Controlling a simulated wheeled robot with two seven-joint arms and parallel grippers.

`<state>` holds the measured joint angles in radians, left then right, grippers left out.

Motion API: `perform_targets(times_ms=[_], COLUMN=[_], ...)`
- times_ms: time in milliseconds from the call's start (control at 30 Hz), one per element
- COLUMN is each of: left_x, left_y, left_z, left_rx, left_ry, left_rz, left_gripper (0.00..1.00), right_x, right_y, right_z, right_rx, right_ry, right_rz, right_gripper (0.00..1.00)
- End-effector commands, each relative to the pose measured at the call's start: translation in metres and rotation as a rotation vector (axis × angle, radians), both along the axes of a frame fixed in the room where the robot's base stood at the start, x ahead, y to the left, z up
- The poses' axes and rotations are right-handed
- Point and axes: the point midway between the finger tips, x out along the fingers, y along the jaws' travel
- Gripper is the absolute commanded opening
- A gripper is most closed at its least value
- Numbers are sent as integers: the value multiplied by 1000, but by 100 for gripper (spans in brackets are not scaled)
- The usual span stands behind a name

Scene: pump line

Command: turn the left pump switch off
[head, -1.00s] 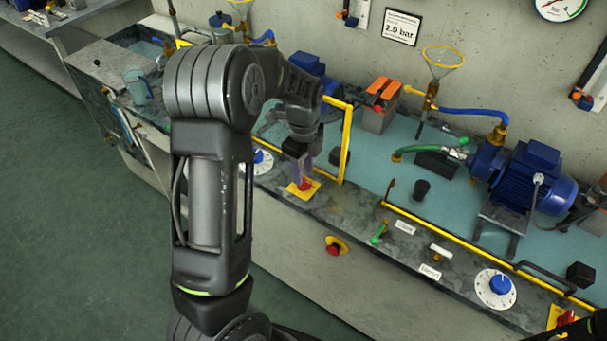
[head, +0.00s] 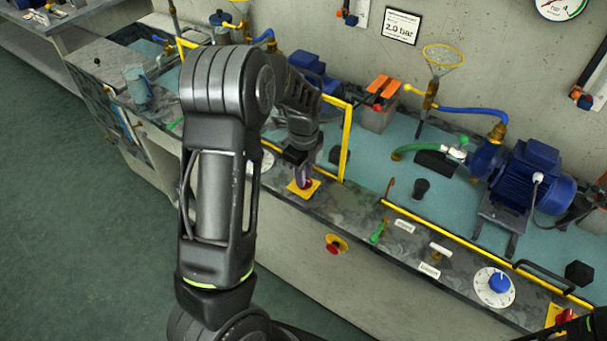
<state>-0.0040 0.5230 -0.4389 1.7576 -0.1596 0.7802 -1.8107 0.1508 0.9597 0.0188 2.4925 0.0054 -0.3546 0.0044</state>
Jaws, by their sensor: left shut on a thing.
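The left pump switch, a red knob on a yellow plate (head: 303,189), sits on the bench's front ledge in the head view. My left gripper (head: 303,178) points down over it and is shut on the knob. The fingers hide most of the knob, so I cannot tell its angle. A second red switch on a yellow plate (head: 561,317) shows at the lower right. My right gripper is not in view; only a dark part of my right arm shows in the lower right corner.
Yellow rails (head: 347,145) stand close behind the left gripper. A red emergency button (head: 334,246) is on the bench front. A green-handled valve (head: 378,233) and a blue dial knob (head: 499,283) lie to the right. Blue pump motors (head: 535,177) stand behind.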

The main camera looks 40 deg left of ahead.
Motion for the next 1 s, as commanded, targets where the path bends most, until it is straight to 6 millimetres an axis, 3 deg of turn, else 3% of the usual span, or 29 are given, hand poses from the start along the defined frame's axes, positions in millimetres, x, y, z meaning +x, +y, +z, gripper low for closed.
perform_targets(times_ms=[567, 1000], left_x=[0, 0], left_y=[0, 0], left_z=[0, -1], left_rx=[0, 0], left_ry=[-1, -1], left_rz=[18, 235], left_gripper=[0, 0], right_x=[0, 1], right_y=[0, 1], right_z=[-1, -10], right_rx=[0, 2], right_ry=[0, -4], right_rz=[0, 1], right_gripper=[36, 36])
